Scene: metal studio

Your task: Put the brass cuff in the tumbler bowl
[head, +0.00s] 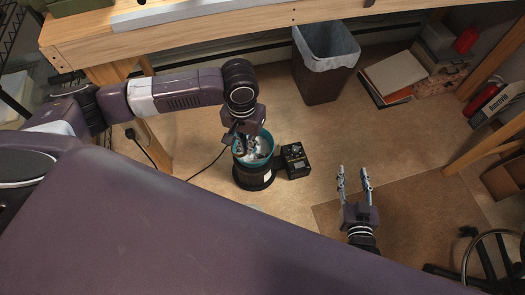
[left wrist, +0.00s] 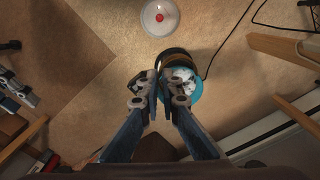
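The tumbler bowl (head: 266,146) is a teal-rimmed bowl with pale, whitish contents, on a dark round base (head: 254,178). It also shows in the left wrist view (left wrist: 194,92), right of my left gripper's fingers. My left gripper (head: 241,142) points down over the bowl's left part in the head view. In the left wrist view its fingertips (left wrist: 162,82) are close together, and I cannot tell whether anything is between them. I cannot make out the brass cuff for certain. My right gripper (head: 354,172) is open and empty, apart from the bowl at the right.
A black control box (head: 295,160) stands right beside the tumbler base. A clear round lid with a red knob (left wrist: 160,17) lies on the floor in the left wrist view. A lined bin (head: 323,75) stands behind. Wooden bench (head: 180,30) overhangs at the back.

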